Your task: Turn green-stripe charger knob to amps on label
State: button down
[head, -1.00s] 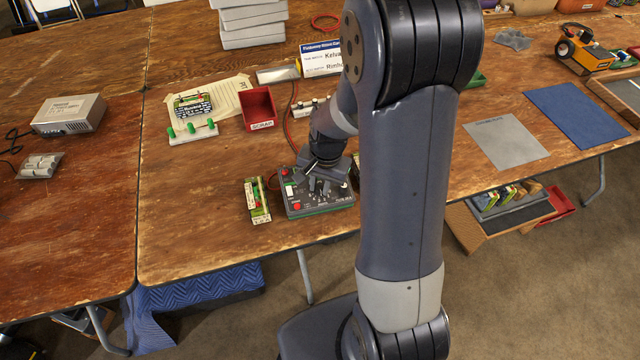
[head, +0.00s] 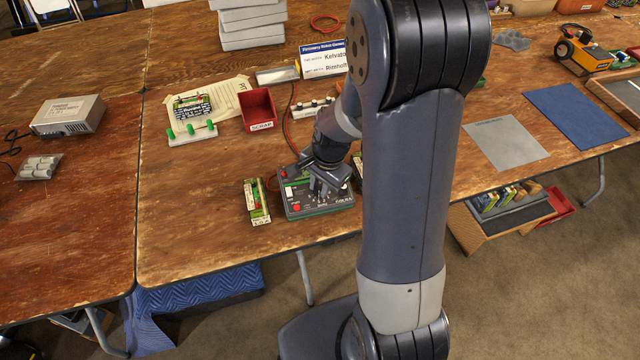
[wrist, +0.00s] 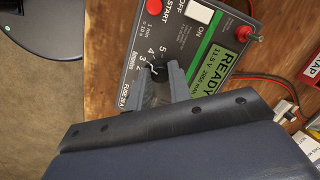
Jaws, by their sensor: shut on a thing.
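In the wrist view the charger (wrist: 185,42) shows a large green READY label (wrist: 215,58), a red START button (wrist: 172,5), a white OFF/ON switch (wrist: 199,12) and a dial numbered up to 5. The black knob (wrist: 158,73) has a light pointer mark, partly hidden by the fingers. My gripper (wrist: 160,76) is shut on the knob, a finger on each side. In the head view my gripper (head: 322,192) reaches down onto the charger's face. The small label print is hard to read.
A green battery pack (head: 257,202) with a label stands just left of the charger; another pack partly shows to its right. Behind are a red SCRAP bin (head: 258,108), red and black wires and a name sign (head: 322,60). The table at left front is clear.

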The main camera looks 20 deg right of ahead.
jog(key=c, duration=1.3)
grip_release()
jog(key=shift+r, duration=0.1)
notch_tip(320, 180, up, 11)
jog(key=s+d, duration=0.1)
jog(key=shift+f+p, duration=0.2)
jog(key=shift+p, duration=0.25)
jog(key=shift+d+f, duration=0.1)
jog(key=f, duration=0.7)
jog(key=w+a+f+b, duration=0.1)
jog(key=f, duration=0.2)
jog(key=shift+a+f, duration=0.1)
jog(key=shift+f, duration=0.25)
